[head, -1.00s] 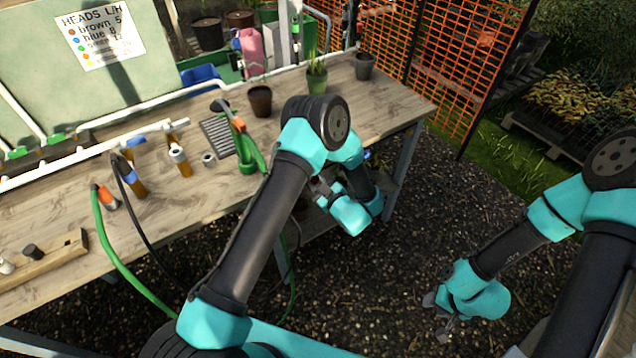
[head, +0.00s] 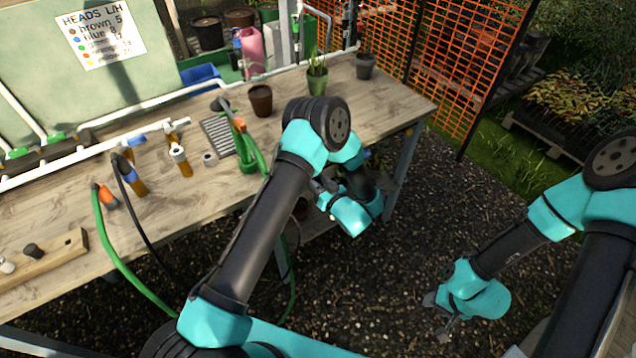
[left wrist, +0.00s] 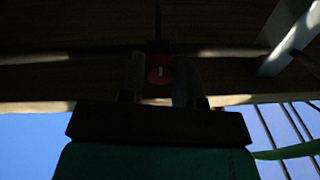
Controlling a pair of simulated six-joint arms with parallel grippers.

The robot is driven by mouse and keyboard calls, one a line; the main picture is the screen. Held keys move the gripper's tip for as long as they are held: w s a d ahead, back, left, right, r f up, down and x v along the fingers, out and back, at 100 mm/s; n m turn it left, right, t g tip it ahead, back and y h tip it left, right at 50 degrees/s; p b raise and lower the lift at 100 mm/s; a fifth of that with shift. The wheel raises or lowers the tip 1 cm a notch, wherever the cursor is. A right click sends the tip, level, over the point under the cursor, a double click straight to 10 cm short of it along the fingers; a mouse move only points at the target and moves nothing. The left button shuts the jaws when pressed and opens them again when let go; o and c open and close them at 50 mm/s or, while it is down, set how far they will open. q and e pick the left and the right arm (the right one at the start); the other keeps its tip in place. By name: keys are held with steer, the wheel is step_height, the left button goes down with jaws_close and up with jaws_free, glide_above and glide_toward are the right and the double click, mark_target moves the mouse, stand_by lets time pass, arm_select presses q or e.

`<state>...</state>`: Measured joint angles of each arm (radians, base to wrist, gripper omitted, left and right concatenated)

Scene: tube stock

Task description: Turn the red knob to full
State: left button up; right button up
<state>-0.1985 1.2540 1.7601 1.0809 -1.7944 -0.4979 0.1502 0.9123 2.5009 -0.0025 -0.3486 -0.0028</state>
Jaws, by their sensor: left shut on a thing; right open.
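The red knob (left wrist: 157,77) shows in the left wrist view, under the dark underside of a bench. It bears a short white mark. My left gripper's fingers (left wrist: 160,90) stand on either side of it and are shut on it. In the head view my left gripper (head: 322,190) is beneath the bench's front edge, partly behind my own arm, and the knob is hidden there. My right gripper (head: 440,312) is open and empty over the gravel at the lower right.
The wooden bench (head: 390,100) carries pots, green and black hoses, bottle-like fittings and white pipes. A metal bench leg (head: 404,168) stands right of my left gripper. An orange mesh fence (head: 465,60) is behind. Open gravel lies between my arms.

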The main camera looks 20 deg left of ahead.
arm_select(q)
steer(key=o, duration=0.9)
steer(key=shift+s+d, duration=0.1)
steer(key=shift+d, duration=0.05)
steer(key=v, duration=1.7)
